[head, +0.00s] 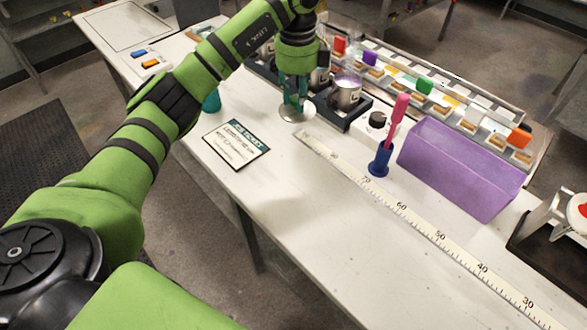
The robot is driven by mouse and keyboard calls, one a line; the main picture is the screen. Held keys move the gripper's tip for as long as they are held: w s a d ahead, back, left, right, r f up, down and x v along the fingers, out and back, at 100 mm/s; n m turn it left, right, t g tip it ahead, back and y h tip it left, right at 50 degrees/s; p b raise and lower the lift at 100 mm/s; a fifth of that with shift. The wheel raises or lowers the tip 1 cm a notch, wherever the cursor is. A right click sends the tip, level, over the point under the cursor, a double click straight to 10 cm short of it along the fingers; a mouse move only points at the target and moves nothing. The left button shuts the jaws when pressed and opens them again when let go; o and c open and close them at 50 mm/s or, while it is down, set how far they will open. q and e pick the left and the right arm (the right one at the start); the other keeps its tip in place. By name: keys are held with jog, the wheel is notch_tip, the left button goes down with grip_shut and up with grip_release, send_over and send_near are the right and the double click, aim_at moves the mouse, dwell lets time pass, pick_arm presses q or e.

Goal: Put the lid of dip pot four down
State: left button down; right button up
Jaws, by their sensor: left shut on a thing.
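My left gripper (294,103) is shut on a round silver lid (297,115), which it holds level from above. The lid is at or just over the white table, in front of the row of pots; I cannot tell whether it touches. An open steel pot (346,95) with purplish liquid stands in a black holder (345,118), right of the lid. Other steel pots to its left are partly hidden by my gripper. No pot number is readable. My right gripper is out of view.
A sign card (237,143) lies left of the lid. A long ruler (420,220) starts just right of it. A blue stand (379,161) with a pink-handled tool, a purple bin (460,168) and a rack of coloured blocks (450,92) stand rightward.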

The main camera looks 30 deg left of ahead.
pick_arm(q)
jog(key=s+d+m+p, duration=0.1)
jog(key=s+d+m, duration=0.9)
jog(key=d, duration=0.4)
jog(key=a+f+p, duration=0.1)
jog(key=a+f, duration=0.1)
jog(key=a, duration=0.1)
jog(key=a+f+p, duration=0.1)
jog(key=a+f, duration=0.1)
jog(key=a, duration=0.2)
jog(key=w+a+f+p, duration=0.1)
jog(key=a+f, duration=0.1)
jog(key=a, duration=0.1)
jog(key=shift+w+a+f+p, duration=0.1)
jog(key=shift+a+f+p, duration=0.2)
jog(key=shift+f+p, duration=0.05)
jog(key=shift+a+f, duration=0.2)
jog(key=shift+a, duration=0.05)
notch_tip(320, 180, down, 4)
jog(key=shift+w+r+p, duration=0.1)
jog(key=shift+p, duration=0.9)
jog(key=shift+f, duration=0.2)
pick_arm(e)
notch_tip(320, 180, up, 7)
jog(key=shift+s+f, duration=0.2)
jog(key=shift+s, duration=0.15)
pick_arm(q)
jog(key=shift+f, duration=0.1)
